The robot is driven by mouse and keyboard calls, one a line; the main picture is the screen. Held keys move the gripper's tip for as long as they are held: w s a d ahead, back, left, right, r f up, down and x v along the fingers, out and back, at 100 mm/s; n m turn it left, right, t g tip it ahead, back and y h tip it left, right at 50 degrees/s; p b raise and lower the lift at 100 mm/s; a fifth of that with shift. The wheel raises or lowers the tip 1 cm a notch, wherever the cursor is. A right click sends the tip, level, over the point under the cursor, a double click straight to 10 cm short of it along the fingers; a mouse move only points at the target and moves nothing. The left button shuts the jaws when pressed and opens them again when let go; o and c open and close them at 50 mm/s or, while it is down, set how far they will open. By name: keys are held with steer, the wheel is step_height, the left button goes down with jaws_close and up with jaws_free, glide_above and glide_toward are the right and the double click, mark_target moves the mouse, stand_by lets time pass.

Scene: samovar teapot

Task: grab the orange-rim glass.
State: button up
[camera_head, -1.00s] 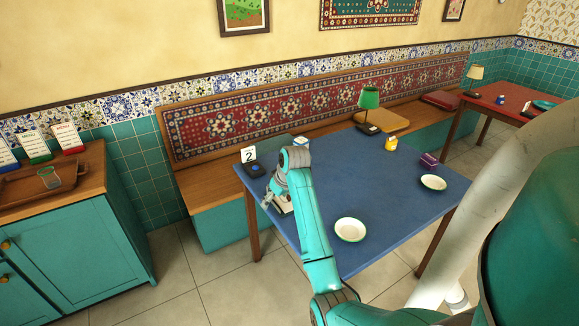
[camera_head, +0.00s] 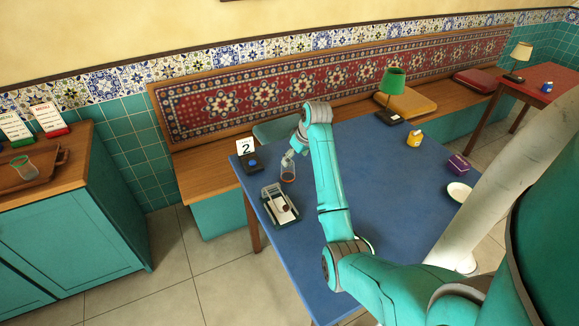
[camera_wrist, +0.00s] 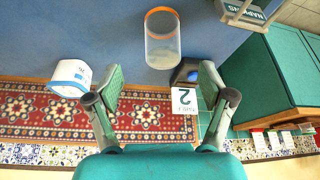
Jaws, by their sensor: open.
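The orange-rim glass (camera_wrist: 162,45) is clear and stands on the blue table, centred ahead of my gripper in the wrist view. In the head view the glass (camera_head: 288,173) is near the table's far left side, just below my gripper (camera_head: 296,150). In the wrist view my gripper (camera_wrist: 161,80) is open and empty, one finger toward each side of the glass. The glass appears beyond the fingertips, not between them; the exact gap is hard to tell.
A napkin box (camera_head: 279,205) lies nearer the table's left edge. A white-and-blue container (camera_wrist: 71,77) is left in the wrist view. The table's middle (camera_head: 385,205) is clear.

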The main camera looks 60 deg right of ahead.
mark_target(288, 170)
steer(key=x, duration=0.2)
steer(key=shift+w+d+f, duration=0.1)
steer(key=shift+f, duration=0.2)
steer(key=shift+w+x, duration=0.15)
steer(key=shift+x, duration=1.2)
steer(key=shift+w+x, duration=0.2)
steer(key=shift+x, duration=1.15)
steer(key=shift+r, duration=0.15)
steer(key=c, duration=1.3)
